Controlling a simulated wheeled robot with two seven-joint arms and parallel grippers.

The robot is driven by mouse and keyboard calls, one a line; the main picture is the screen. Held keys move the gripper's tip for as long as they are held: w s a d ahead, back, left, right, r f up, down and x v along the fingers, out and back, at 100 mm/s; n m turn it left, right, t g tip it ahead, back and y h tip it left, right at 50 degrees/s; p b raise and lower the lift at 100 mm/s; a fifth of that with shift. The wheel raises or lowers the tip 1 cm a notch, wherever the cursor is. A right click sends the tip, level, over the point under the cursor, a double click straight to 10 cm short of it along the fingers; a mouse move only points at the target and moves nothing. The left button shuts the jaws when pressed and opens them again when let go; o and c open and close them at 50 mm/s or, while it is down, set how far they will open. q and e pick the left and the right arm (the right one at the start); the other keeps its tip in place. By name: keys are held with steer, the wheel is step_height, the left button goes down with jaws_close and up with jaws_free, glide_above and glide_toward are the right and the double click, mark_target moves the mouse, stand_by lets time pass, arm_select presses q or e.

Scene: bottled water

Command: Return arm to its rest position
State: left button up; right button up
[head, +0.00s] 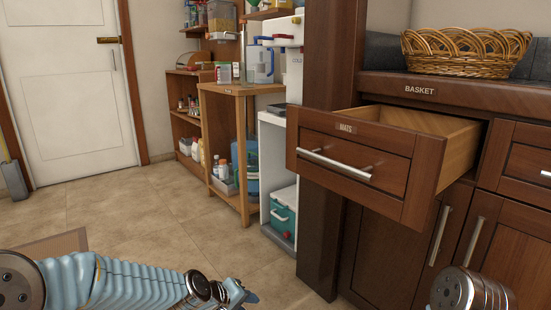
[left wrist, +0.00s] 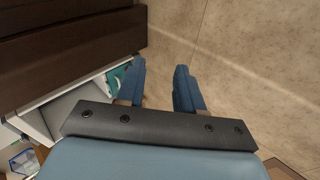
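My left arm comes in from the left along the bottom of the head view, with its gripper (head: 240,295) low over the tiled floor. In the left wrist view the two blue fingers of my left gripper (left wrist: 160,88) stand apart with only floor between them, so it is open and empty. Part of my right arm shows at the bottom right of the head view, but its gripper is out of view.
An open wooden drawer (head: 350,165) labelled MATS juts out of the brown cabinet (head: 385,250) at right. A wicker basket (head: 465,52) sits on the counter above. Shelves (head: 240,95) stand behind.

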arm_select(q)
steer(key=s+a+f+m+g+y, duration=0.1)
steer(key=s+a+f+m+g, duration=0.15)
steer(key=s+f, duration=0.95)
steer(key=s+a+f+m+g+y, duration=0.1)
steer(key=s+a+f+m+g, duration=0.15)
steer(key=s+f, duration=1)
step_height(320, 180, up, 14)
steer(key=w+p, duration=0.1)
steer(key=p, duration=1.6)
steer(key=shift+w+d+g+h, duration=0.25)
steer(key=shift+d+g+h, duration=0.05)
steer(key=shift+d, duration=0.15)
